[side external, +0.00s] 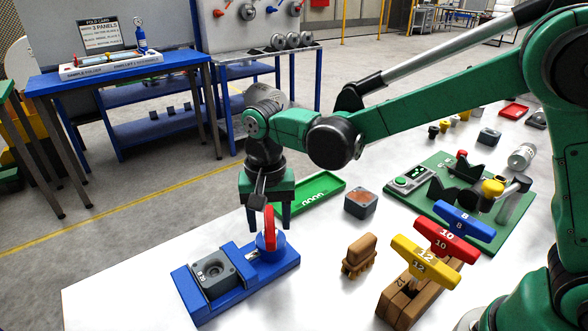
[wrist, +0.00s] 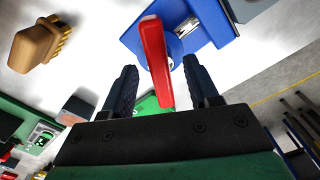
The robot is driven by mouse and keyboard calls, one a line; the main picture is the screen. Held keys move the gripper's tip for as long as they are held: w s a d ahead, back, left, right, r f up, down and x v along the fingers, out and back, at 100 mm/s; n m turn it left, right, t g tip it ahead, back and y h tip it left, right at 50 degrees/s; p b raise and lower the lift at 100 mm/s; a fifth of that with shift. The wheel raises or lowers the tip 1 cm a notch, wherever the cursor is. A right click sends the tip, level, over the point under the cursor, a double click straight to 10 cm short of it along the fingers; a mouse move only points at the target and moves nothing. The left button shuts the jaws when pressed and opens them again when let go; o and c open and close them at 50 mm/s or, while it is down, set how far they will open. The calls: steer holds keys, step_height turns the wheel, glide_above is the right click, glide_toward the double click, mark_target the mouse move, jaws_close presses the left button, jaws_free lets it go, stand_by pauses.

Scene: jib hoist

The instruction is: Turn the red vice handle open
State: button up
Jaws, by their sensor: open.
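The blue vice (side external: 275,268) sits on the white bench at the front left, with a grey block (side external: 212,275) seated in it. Its red handle (side external: 269,228) stands up from a round blue hub at the right end. In the wrist view the red handle (wrist: 155,62) extends between my two dark fingers. My gripper (side external: 268,222) points down over the handle and is open, with a finger on either side. In the wrist view my gripper (wrist: 167,88) shows gaps between the handle and both fingers. The blue vice (wrist: 205,22) is partly cut off there.
A green tray (side external: 318,192) lies behind the gripper, and a grey-brown block (side external: 360,201) stands right of it. A wooden brush (side external: 359,255) and a wooden rack (side external: 400,298) of coloured T-handles stand to the right. The bench front left of the brush is clear.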

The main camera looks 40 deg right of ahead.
steer(key=shift+f, duration=0.1)
jaws_close()
steer(key=shift+n, duration=0.3)
steer(key=n, duration=1.3)
steer(key=shift+n, duration=0.3)
steer(key=n, duration=0.4)
steer(key=shift+w+n, duration=0.1)
steer(key=shift+n, duration=0.3)
